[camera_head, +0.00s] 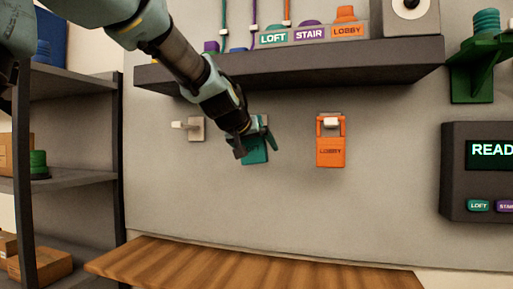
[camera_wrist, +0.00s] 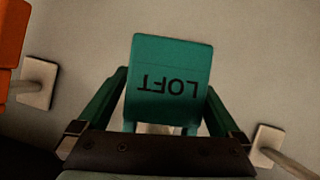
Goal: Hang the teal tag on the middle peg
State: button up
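The teal tag (camera_wrist: 170,65), marked LOFT, is upside down in the wrist view; in the head view it shows, slightly tilted, at the wall (camera_head: 255,154). My gripper (camera_head: 257,143) has a finger along each side of the tag and appears shut on it, the fingers also showing in the wrist view (camera_wrist: 168,85). The middle peg is mostly hidden behind the tag and gripper. A pale patch (camera_wrist: 155,128) shows within the tag's top frame; I cannot tell whether the peg passes through it. The left peg (camera_head: 181,125) is bare. The right peg (camera_head: 331,122) bears the orange LOBBY tag (camera_head: 330,153).
A dark shelf (camera_head: 300,68) juts out above the pegs, with my arm reaching down in front of it. A dark panel reading READ (camera_head: 480,170) is at right. A wooden bench top (camera_head: 260,268) lies below. Shelving (camera_head: 70,183) stands at left. The wall below the tags is clear.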

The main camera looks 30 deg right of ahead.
jog(key=shift+w+f, duration=0.1)
jog(key=shift+f, duration=0.25)
jog(key=r+b+v, duration=0.1)
jog(key=b+v, duration=0.2)
jog(key=v, duration=0.8)
jog(key=w+a+f+n+g+y, duration=0.1)
jog(key=w+a+f+n+y, duration=0.15)
jog(key=a+f, duration=0.65)
jog(key=w+a+f+n+g+y, duration=0.1)
jog(key=w+a+f+y, duration=0.25)
jog(key=f, duration=0.85)
jog(key=s+a+f+n+g+y, duration=0.1)
jog(key=s+a+f+g, duration=0.1)
jog(key=s+a+f, duration=0.3)
jog(key=s+a+f+n+g+y, duration=0.1)
jog(key=s+a+f, duration=0.5)
jog(key=a+f, duration=0.8)
jog(key=shift+s+a+f+g+y, duration=0.15)
jog(key=shift+a+f+g+y, duration=0.05)
jog(key=shift+f+g+y, duration=0.6)
jog(key=shift+n, duration=0.25)
